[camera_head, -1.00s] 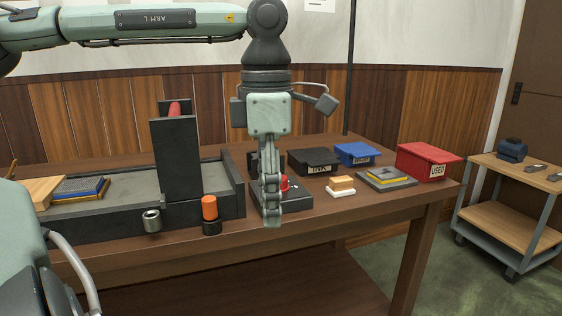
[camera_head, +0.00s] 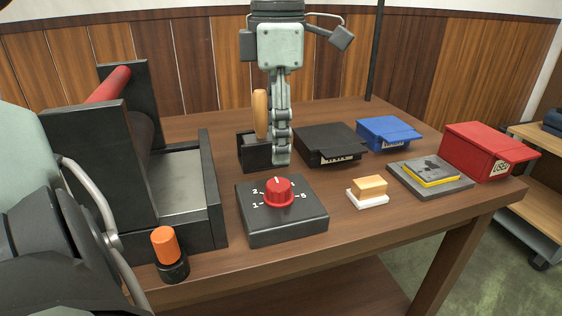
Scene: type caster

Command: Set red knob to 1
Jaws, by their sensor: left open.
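The red knob (camera_head: 279,191) sits on top of a black box (camera_head: 283,228) on the table. White numbers ring the knob, with 1 at its left and 6 at its right. A white pointer line on the knob points towards the back, between those two marks. My left gripper (camera_head: 281,158) hangs pointing down behind the knob box, apart from the knob. It is open, though its fingers look close together from this side. It holds nothing that I can see. My right gripper is not in view.
A black holder (camera_head: 255,153) with a wooden handle (camera_head: 260,114) stands beside the gripper. Black (camera_head: 328,143), blue (camera_head: 388,132) and red (camera_head: 481,150) boxes stand to the right. A press with a red roller (camera_head: 107,85) and an orange-capped bottle (camera_head: 166,247) are left.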

